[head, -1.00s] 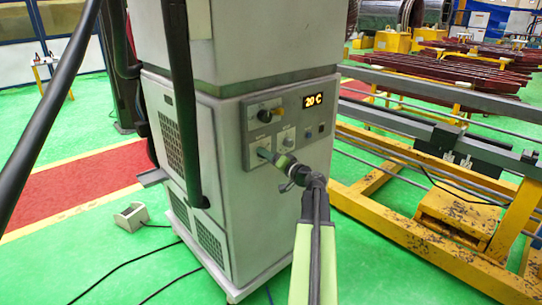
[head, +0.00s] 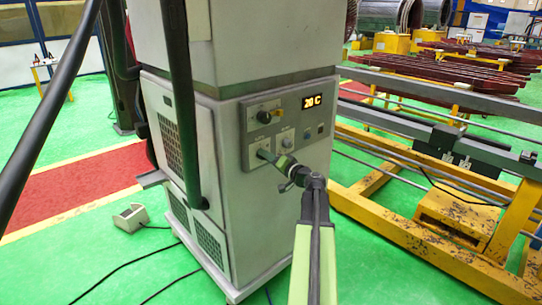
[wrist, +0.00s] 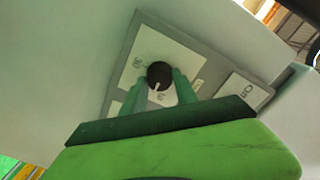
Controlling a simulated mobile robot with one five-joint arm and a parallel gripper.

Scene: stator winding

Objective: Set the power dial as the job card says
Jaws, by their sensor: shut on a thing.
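A black round dial (wrist: 158,72) with a white pointer mark sits on a pale plate of the cabinet's control panel, in the wrist view. The pointer points down in that picture. The plate's markings are too blurred to read. My gripper (wrist: 161,82) has one green finger on each side of the dial and is shut on it. In the head view my gripper (head: 266,156) reaches the lower left of the panel (head: 310,148) and hides the dial. I cannot make out a job card.
The grey cabinet (head: 225,150) has another dark knob (head: 264,116), a small knob (head: 286,140) and a lit display (head: 312,102), seemingly reading 20 C. A yellow-framed rack (head: 375,195) stands close on the right. Black cables lie on the green floor at left.

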